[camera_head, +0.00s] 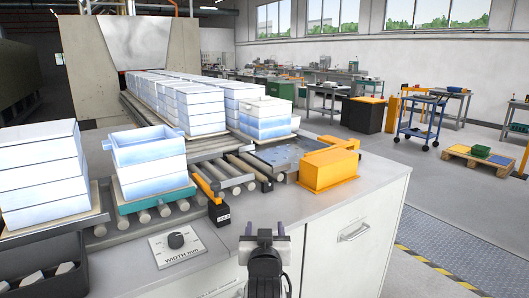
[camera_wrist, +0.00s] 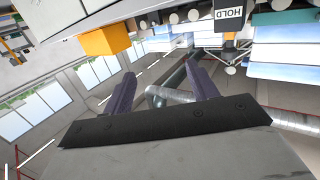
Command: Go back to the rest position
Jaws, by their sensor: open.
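My gripper (camera_head: 265,230) is at the bottom middle of the head view, in front of the worktop's near edge. Its two fingers stand apart with nothing between them. In the wrist view my gripper (camera_wrist: 160,84) shows two purple-grey fingers spread wide and empty. The wrist picture looks upside down, with the ceiling and windows below and the conveyor along the top. No object touches the fingers.
White-blue box stacks stand on the roller conveyor (camera_head: 160,212) at left and toward the furnace (camera_head: 130,60). An orange block (camera_head: 328,168) and a width-dial panel (camera_head: 178,245) sit on the worktop. A cabinet (camera_head: 345,240) fills the near right; open floor lies beyond.

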